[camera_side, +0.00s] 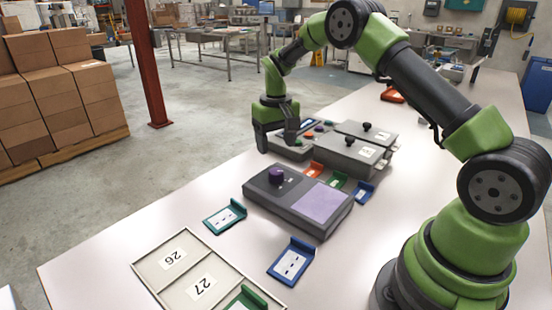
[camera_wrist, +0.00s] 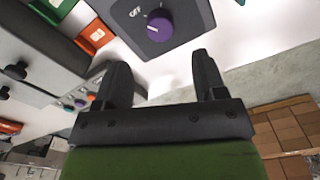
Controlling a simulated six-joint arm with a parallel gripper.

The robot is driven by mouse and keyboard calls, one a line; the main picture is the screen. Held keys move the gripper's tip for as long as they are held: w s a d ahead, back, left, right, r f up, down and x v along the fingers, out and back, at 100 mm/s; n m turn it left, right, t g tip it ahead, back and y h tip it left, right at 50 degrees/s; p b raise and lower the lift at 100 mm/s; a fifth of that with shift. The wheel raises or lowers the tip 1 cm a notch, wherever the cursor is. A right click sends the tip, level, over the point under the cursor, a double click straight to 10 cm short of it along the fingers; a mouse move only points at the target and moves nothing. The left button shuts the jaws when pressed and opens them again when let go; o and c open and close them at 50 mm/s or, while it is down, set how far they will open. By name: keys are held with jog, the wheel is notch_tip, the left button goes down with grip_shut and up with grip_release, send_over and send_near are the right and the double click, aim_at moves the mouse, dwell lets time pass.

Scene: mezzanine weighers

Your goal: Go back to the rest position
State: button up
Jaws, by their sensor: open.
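My gripper (camera_side: 277,139) hangs over the table (camera_side: 150,225) beside the grey devices in the side view. In the wrist view its two fingers (camera_wrist: 163,85) stand apart with nothing between them. A dark grey box with a purple knob (camera_side: 276,175) and a lilac panel lies in front of the gripper in the side view. The same knob (camera_wrist: 159,25) shows beyond the fingertips in the wrist view, with an OFF mark beside it.
Two lidded grey bins (camera_side: 350,158) and a button panel (camera_side: 300,138) stand behind the knob box. Red, green and blue labelled brackets lie around it, including a blue one (camera_side: 291,261) and a teal one (camera_side: 225,217). A tray marked 26 and 27 (camera_side: 222,271) lies at the front.

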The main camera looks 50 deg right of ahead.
jog(key=shift+r, duration=0.9)
jog(key=s+a+r+t, duration=0.2)
jog(key=s+a+r, duration=0.25)
jog(key=r, duration=0.35)
jog(key=s+a+r+t, duration=0.25)
jog(key=s+r, duration=0.25)
jog(key=r, duration=0.3)
jog(key=s+a+t+y, duration=0.1)
jog(key=s+a, duration=0.1)
jog(key=s, duration=0.6)
jog(key=s+a+r+t+y, duration=0.1)
jog(key=s+a, duration=0.2)
jog(key=s, duration=0.4)
jog(key=shift+s+a+r+t, duration=0.15)
jog(key=shift+s+a+t, duration=0.2)
